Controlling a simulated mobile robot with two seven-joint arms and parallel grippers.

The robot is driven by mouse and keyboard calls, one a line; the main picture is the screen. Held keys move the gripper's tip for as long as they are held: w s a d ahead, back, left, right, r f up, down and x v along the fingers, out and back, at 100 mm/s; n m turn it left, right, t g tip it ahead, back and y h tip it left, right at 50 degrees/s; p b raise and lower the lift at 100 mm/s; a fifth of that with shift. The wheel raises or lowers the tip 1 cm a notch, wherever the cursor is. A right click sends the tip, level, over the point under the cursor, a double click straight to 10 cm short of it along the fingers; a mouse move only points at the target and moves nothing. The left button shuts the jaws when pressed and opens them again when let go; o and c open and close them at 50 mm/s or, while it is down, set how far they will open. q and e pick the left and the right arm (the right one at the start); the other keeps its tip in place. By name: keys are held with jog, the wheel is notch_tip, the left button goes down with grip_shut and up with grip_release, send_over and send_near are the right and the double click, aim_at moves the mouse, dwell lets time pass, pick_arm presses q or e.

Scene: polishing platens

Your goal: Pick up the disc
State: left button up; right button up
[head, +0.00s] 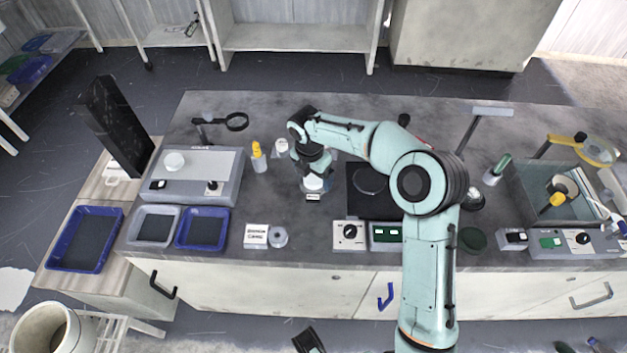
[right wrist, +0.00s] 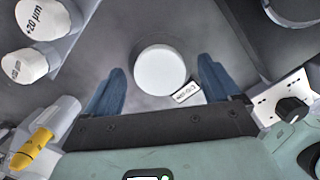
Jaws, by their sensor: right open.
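The disc (right wrist: 160,70) is white and round in the right wrist view, with a small printed label (right wrist: 186,93) beside it. In the head view the disc (head: 313,184) shows partly under my right gripper (head: 315,174). My right gripper is open; in the right wrist view its two blue fingers lie on either side of the disc, with gaps to both. Whether the fingertips are level with the disc or above it, I cannot tell. A dark part at the bottom edge of the head view may be my left gripper (head: 308,341); its jaws are not clear.
Bottles with yellow caps (head: 257,157) and white lids (head: 281,145) stand left of the gripper. A black square plate (head: 361,202) lies to the right. A control box (head: 349,235) is in front. Blue trays (head: 202,246) are at the left.

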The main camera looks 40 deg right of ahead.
aim_at(313, 178)
jog(key=c, duration=1.2)
pick_arm(q)
jog(key=shift+g, duration=0.4)
jog(key=r+p, duration=0.1)
jog(key=s+r+p, duration=0.1)
jog(key=p, duration=0.1)
jog(key=r+p, duration=0.2)
jog(key=shift+s, duration=0.3)
pick_arm(e)
notch_tip(313, 178, up, 20)
